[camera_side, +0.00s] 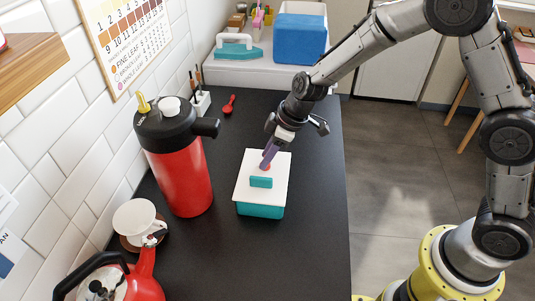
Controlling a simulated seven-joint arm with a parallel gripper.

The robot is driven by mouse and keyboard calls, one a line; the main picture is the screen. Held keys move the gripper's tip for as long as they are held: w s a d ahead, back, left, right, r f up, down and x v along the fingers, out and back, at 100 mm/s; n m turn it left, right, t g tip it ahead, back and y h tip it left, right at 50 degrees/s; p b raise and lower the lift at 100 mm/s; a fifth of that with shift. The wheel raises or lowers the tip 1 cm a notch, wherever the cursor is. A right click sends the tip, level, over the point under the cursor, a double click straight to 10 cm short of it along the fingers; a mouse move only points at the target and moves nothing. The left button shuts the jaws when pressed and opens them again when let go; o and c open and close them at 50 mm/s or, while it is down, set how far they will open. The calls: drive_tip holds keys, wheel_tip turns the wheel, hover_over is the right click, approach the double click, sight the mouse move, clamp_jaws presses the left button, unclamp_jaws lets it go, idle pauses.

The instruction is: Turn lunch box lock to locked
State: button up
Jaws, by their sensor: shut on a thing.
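The lunch box (242,193) stands on the black counter, with a white lid and a teal base. A teal bar (261,182) lies on the front half of its lid. A small red piece (266,167), apparently the lock, shows on the lid just behind the bar. My gripper (265,162) comes down from the upper right, its purple fingers at the red piece and shut on it. The fingers hide part of the red piece, so I cannot tell which way the lock is turned.
A red flask with a black top (182,180) stands left of the box. A red kettle (146,277) and a white dripper (135,218) are at the front left. A red spoon (229,106) lies farther back. The counter (310,220) right of the box is clear up to its edge.

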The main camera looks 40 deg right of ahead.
clamp_jaws()
drive_tip(key=shift+m, duration=0.5)
drive_tip(key=shift+a+m+t+h, duration=0.1)
drive_tip(key=shift+m+t+h, duration=0.45)
drive_tip(key=shift+m, duration=0.85)
drive_tip(key=m+h, duration=0.1)
drive_tip(key=m, duration=0.1)
drive_tip(key=m+h, duration=0.1)
drive_tip(key=m, duration=0.1)
drive_tip(key=shift+a+m, duration=0.15)
drive_tip(key=shift+m, duration=0.25)
drive_tip(key=m+h, duration=0.1)
drive_tip(key=m, duration=0.1)
drive_tip(key=m+h, duration=0.1)
drive_tip(key=m, duration=0.2)
drive_tip(key=shift+a, duration=0.15)
drive_tip(key=m+g+h, duration=0.1)
drive_tip(key=m, duration=0.3)
drive_tip(key=shift+m+h, duration=0.25)
drive_tip(key=shift+m, duration=0.05)
